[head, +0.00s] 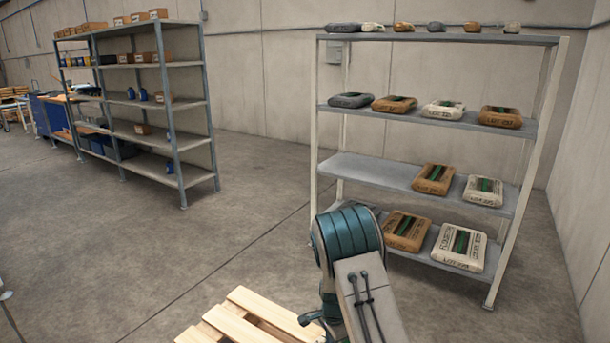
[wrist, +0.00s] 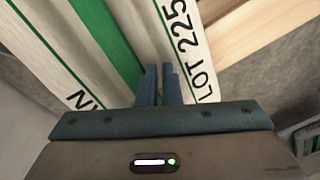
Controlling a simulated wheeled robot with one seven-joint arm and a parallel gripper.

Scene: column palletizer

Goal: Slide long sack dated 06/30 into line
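A white sack (wrist: 118,40) with a green stripe fills the upper left and middle of the wrist view. "LOT 225" is printed along its right side and part of another word shows at lower left. No date is readable on it. My gripper (wrist: 160,70) has its two fingers close together, with only a narrow gap and nothing seen between them. The fingertips are over or against the sack's near side; whether they touch cannot be told. The sack does not show in the head view, where my arm covers part of the lower middle.
A wooden pallet (head: 250,318) lies on the floor at the bottom of the head view; pale planks (wrist: 250,28) show beside the sack. A white rack (head: 420,185) with several sacks stands at right. A grey rack (head: 150,70) with boxes stands at left. Floor between is clear.

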